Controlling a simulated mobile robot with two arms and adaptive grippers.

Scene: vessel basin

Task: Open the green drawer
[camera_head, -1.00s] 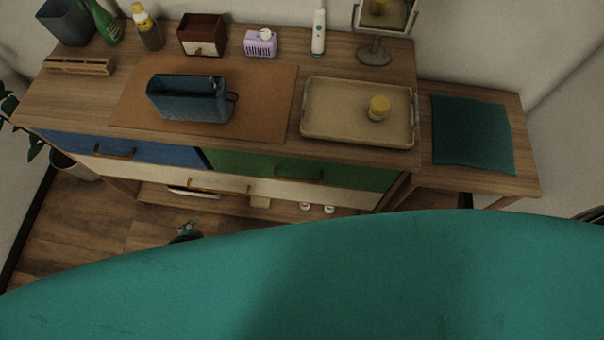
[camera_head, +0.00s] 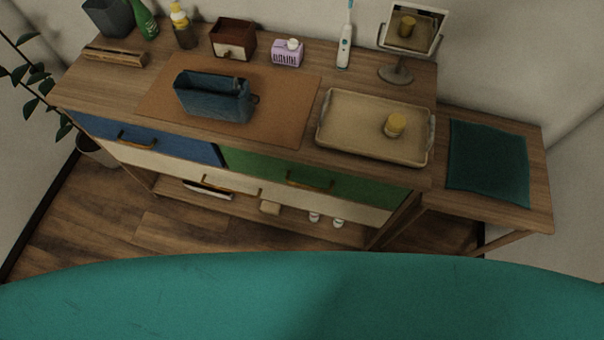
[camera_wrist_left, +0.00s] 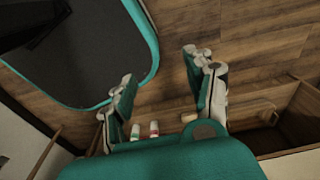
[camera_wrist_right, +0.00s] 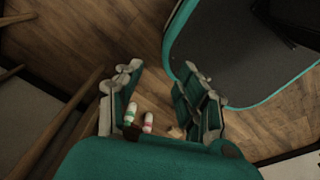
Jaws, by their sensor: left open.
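The green drawer (camera_head: 265,165) is in the front of the wooden cabinet in the head view, right of the blue drawer. It looks shut, with its front flush and a brass bar handle (camera_head: 310,181) on it. My left gripper (camera_wrist_left: 158,78) is open and empty in the left wrist view. My right gripper (camera_wrist_right: 157,78) is also open and empty in the right wrist view. Neither gripper shows in the head view, where my teal body covers the bottom. The green drawer cannot be made out clearly in either wrist view.
A blue drawer (camera_head: 165,143) sits to the left and a cream drawer (camera_head: 285,195) below. A tray (camera_head: 350,146) and a blue bag (camera_head: 212,98) stand on top. Small bottles (camera_head: 338,223) stand on the low shelf. A side table (camera_head: 535,200) adjoins at right.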

